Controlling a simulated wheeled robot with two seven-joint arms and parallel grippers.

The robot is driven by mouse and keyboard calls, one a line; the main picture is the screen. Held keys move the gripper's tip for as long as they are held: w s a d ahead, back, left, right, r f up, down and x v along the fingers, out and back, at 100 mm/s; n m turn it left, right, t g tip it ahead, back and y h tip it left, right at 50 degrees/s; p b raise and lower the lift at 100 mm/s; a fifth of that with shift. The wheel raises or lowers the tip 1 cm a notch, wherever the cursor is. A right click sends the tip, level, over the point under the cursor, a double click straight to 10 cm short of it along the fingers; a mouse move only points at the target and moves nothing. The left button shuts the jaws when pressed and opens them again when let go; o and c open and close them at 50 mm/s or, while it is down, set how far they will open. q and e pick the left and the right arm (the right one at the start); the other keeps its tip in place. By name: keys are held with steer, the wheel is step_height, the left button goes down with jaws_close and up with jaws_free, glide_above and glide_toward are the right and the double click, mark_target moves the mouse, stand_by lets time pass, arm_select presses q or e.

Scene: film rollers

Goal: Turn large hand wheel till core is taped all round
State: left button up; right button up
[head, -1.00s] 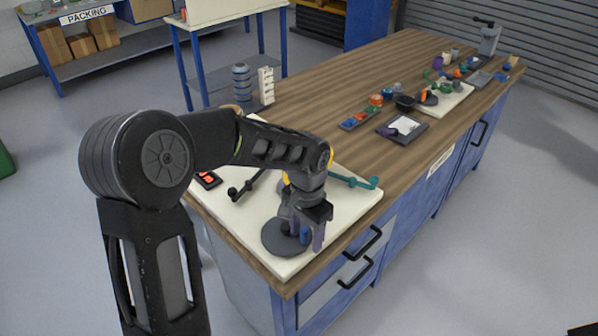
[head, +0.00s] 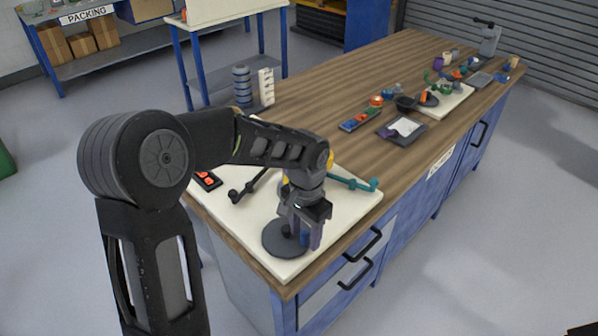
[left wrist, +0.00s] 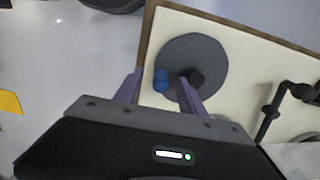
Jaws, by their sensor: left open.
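The large hand wheel is a dark grey disc (head: 279,247) lying near the front corner of a cream board (head: 345,206). It has a blue upright handle (left wrist: 161,79) near its rim and a black hub (left wrist: 196,77). My left gripper (head: 305,236) is open over the wheel, its purple fingers pointing down. In the left wrist view the blue handle is between the two fingertips (left wrist: 160,75), with gaps on both sides. The right finger is close to the hub. The core cannot be made out; my left arm covers the middle of the board.
A teal arm (head: 352,183) and a black lever (head: 247,187) stick out on the board. A pad with red buttons (head: 207,180) sits at its left edge. A dark tray (head: 403,130) and several small parts stand farther along the wooden bench (head: 330,92).

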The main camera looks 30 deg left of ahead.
arm_select(q)
steer(key=shift+o, duration=0.3)
steer(key=shift+w+a+r+p, duration=0.15)
steer(key=shift+r+p, duration=0.15)
steer(key=shift+r, duration=0.35)
steer(key=shift+a+r+p, duration=0.1)
steer(key=shift+r+p, duration=0.15)
steer(key=shift+r, duration=0.35)
steer(key=o, duration=0.3)
steer(key=shift+r+p, duration=0.3)
steer(key=shift+r, duration=0.1)
steer(key=shift+o, duration=0.2)
steer(key=shift+d+r+p, duration=0.15)
steer(key=shift+r+p, duration=0.9)
steer(key=shift+r, duration=0.35)
